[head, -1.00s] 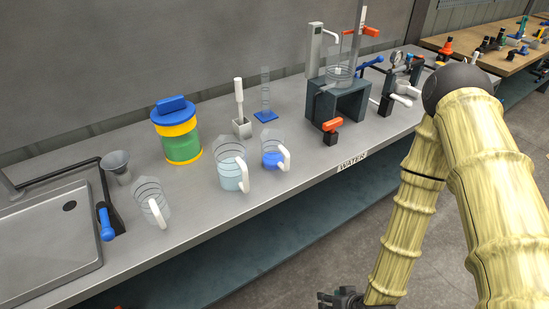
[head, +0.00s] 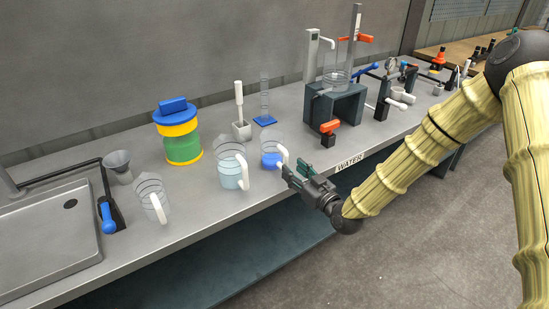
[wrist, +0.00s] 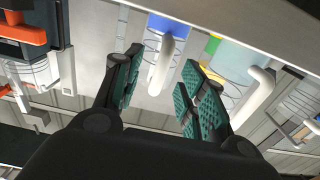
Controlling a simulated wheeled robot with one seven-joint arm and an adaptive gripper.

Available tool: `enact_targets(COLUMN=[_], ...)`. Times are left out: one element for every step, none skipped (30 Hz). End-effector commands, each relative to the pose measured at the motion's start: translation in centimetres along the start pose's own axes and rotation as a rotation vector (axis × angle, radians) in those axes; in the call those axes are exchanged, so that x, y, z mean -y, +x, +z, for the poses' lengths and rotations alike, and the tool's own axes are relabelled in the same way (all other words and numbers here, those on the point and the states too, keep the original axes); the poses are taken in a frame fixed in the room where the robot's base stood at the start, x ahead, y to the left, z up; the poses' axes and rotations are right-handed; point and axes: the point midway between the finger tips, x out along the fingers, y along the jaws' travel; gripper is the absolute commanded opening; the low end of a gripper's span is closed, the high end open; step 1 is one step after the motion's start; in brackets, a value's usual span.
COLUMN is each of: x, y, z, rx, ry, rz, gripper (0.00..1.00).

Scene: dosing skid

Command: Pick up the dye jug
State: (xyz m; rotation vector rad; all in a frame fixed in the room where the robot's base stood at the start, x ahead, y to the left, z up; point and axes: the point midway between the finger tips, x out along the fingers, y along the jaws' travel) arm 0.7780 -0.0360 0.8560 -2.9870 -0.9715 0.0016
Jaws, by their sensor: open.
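The dye jug (head: 270,160) is a small clear jug with blue liquid and a white handle, upright on the bench near its front edge. It also shows at the top of the wrist view, where its blue part (wrist: 170,24) lies beyond the fingers. My gripper (head: 294,167) is open at the jug's handle side. In the wrist view, the white handle (wrist: 161,66) appears between the open green-padded fingers, with space visible on both sides. The fingers are not closed on it.
A larger jug (head: 231,172) of pale liquid stands just left of the dye jug. An empty jug (head: 150,198) is by the sink. A measuring cylinder (head: 264,98) and a pestle-like tool in a holder (head: 241,130) stand behind. An orange-handled valve (head: 329,128) is to the right.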

Motion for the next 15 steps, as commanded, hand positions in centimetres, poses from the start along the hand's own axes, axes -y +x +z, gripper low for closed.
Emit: enact_targets(x=[0.0,0.0,0.0,0.0,0.1,0.1,0.2,0.2,0.2,0.2,0.2,0.2,0.2,0.2,0.2], y=[0.3,0.4,0.6,0.7,0.9,1.2,1.5,1.9,2.5,2.9,3.3,3.8,4.2,4.5,4.9], z=[-0.1,0.0,0.0,0.0,0.0,0.0,0.0,0.0,-0.1,0.0,0.0,0.1,0.1,0.1,0.1], rx=[0.000,0.000,0.000,0.000,0.001,0.001,0.001,0.000,0.000,0.000,0.001,0.001,0.001,0.000,0.000], ry=[0.000,0.000,0.000,0.000,0.001,0.001,0.001,0.001,0.000,0.000,0.000,0.001,0.001,0.000,0.000], rz=[0.000,0.000,0.000,0.000,0.000,0.000,-0.001,0.000,0.000,0.000,0.000,0.001,0.001,0.001,0.001], gripper=[0.41,0.41,0.41,0.41,0.41,0.41,0.41,0.41,0.41,0.41,0.41,0.41,0.41,0.41,0.41])
